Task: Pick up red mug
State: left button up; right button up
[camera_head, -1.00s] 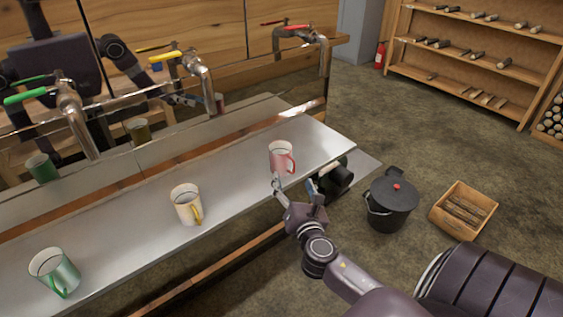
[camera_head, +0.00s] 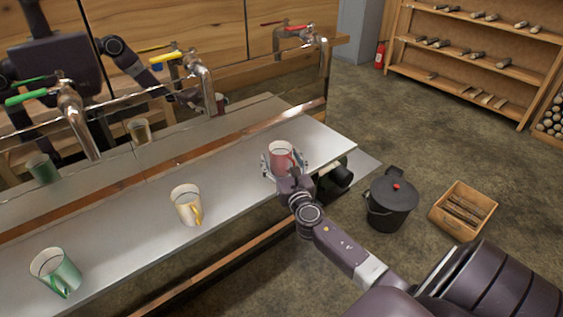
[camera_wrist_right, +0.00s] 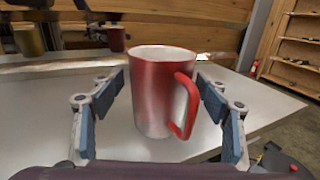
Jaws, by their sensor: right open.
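The red mug (camera_head: 281,154) stands upright at the right end of the metal shelf (camera_head: 233,184) in the head view. My right gripper (camera_head: 284,168) is open at the mug. In the right wrist view the mug (camera_wrist_right: 160,95) stands between the two blue-padded fingers of the gripper (camera_wrist_right: 160,105), one on each side. A gap shows between each finger and the mug. The mug's red handle (camera_wrist_right: 185,105) faces the right finger. My left gripper shows only as a reflection in the mirror-like panel behind the shelf, too small to judge.
A white mug with a yellow handle (camera_head: 186,204) and a green mug (camera_head: 56,272) stand farther left on the shelf. Green, yellow and red-handled taps (camera_head: 70,120) rise behind. A black pot (camera_head: 391,202) and a wooden crate (camera_head: 463,210) are on the floor at right.

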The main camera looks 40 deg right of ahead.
jog(key=c, duration=1.2)
jog(key=shift+c, duration=0.7)
jog(key=shift+r, duration=0.2)
